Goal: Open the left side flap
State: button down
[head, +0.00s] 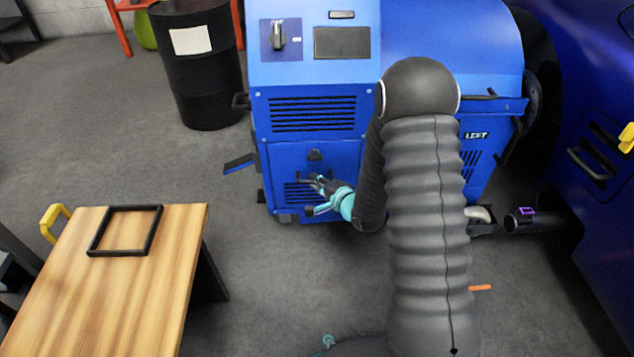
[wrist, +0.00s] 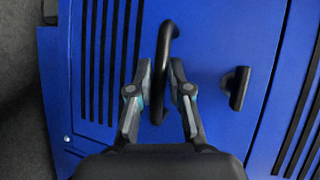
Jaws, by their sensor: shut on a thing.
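The blue machine (head: 310,75) stands ahead, with a "LEFT" label on its right-hand part. Its lower front panel, the flap (head: 285,160), has dark vent slots and looks flush with the body; the wrist view shows this blue panel (wrist: 215,50) close up. A black bar handle (wrist: 168,32) stands out from the panel. A black latch knob (wrist: 236,88) sits beside the handle in the wrist view. My arm hides part of the machine in the head view.
A wooden table (head: 150,300) with a black frame (head: 125,231) stands at left front. A black drum (head: 198,70) is at the back left. A dark blue car (head: 600,120) is at right, near a black tube (head: 535,222). Grey floor is open between table and machine.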

jog(key=s+f+b, duration=0.1)
jog(key=s+b, duration=0.1)
jog(key=s, duration=0.5)
jog(key=shift+s, duration=0.2)
dwell(0.7)
jog(key=c, duration=0.7)
grip_release()
jog(key=shift+f, duration=0.1)
